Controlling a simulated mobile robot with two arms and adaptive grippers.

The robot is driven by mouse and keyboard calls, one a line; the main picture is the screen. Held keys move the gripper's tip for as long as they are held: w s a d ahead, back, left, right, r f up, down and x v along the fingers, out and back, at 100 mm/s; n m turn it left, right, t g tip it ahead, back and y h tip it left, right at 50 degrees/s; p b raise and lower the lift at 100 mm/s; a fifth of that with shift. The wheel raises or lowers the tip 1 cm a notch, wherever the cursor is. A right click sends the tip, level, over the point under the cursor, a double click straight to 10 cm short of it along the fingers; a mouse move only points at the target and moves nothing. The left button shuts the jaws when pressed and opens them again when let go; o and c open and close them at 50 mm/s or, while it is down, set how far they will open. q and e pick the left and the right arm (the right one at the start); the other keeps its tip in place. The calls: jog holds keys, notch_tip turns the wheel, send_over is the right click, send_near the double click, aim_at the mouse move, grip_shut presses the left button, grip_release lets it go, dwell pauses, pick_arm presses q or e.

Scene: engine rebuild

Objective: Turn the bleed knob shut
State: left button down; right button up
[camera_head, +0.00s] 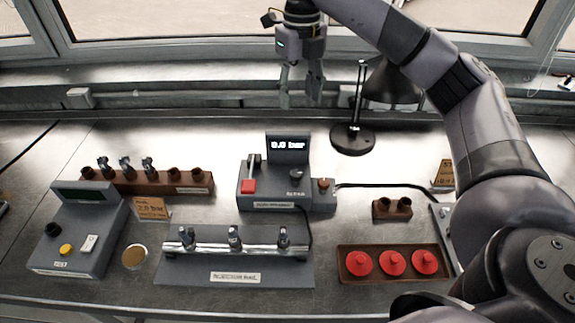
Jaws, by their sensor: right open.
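The grey pump unit (268,202) stands mid-bench with a display reading about 0.0 bar and a red-ended lever (249,185). A dark round knob (297,173) sits on its top right, above a small label too blurred to read surely. An orange-brown knob (323,183) sits on a small block at the unit's right side. I cannot tell for sure which is the bleed knob. My right gripper (300,92) is open and empty, fingers pointing down, high above and behind the unit, apart from both knobs. My left gripper is out of view.
An injector rail (232,249) lies in front of the unit. A red-capped tray (391,278) is at front right, a lamp (352,138) behind. A brown injector rack (190,188) and grey console (80,243) stand left. A black cable runs right from the unit.

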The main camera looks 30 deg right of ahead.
jog(key=b, duration=0.4)
send_over(296, 173)
notch_tip(296, 173, down, 5)
notch_tip(296, 173, down, 18)
jog(key=shift+f+p, duration=0.2)
jog(key=shift+p, duration=0.55)
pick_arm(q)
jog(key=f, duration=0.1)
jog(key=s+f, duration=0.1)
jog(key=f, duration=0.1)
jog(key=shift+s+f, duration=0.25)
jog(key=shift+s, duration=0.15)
pick_arm(e)
jog(key=c, duration=1.2)
jog(key=shift+o, duration=0.2)
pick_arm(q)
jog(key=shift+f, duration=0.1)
